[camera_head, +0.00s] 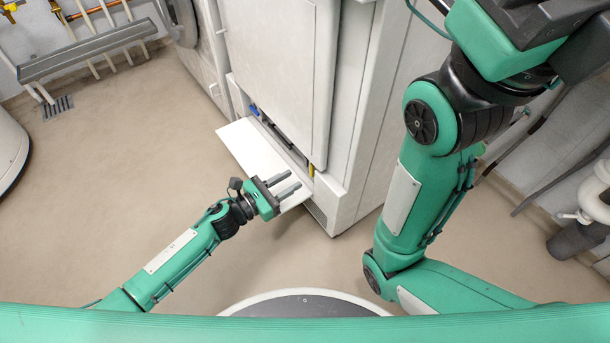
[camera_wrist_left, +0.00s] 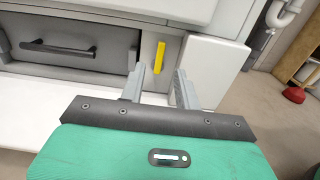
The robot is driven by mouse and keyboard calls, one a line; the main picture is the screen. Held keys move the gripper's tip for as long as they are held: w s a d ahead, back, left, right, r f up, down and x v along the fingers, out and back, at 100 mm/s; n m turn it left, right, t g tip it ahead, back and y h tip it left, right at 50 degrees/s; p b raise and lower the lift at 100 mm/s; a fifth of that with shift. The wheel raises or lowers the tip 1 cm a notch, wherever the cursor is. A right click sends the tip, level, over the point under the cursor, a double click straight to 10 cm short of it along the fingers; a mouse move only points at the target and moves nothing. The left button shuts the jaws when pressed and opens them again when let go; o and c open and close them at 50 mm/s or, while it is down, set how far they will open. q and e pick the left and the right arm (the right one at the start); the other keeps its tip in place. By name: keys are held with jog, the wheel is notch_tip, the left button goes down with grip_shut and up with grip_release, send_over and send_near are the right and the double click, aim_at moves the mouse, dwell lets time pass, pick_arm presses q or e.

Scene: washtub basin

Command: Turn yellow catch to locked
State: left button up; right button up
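The yellow catch (camera_wrist_left: 160,56) stands upright as a narrow bar on the grey front panel in the left wrist view, right of a dark handle. In the head view it is a small yellow spot (camera_head: 312,170) at the lower right of the white machine's front. My left gripper (camera_head: 294,183) is open and empty, with its two fingers apart and pointing toward the catch. In the left wrist view the fingers (camera_wrist_left: 161,85) are just below the catch, and a gap to it remains. My right arm crosses the right of the head view; its gripper is out of view.
A white flap (camera_head: 245,150) is folded down in front of the machine (camera_head: 280,70), below the left gripper. Behind it is a recess with a dark handle (camera_wrist_left: 57,49) and a blue part (camera_head: 255,110). Floor left of the flap is clear. A red plunger (camera_wrist_left: 293,95) stands far right.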

aim_at(311, 169)
pick_arm(q)
jog(key=b+x, duration=0.1)
jog(key=x, duration=0.5)
jog(key=shift+b, duration=0.4)
grip_shut()
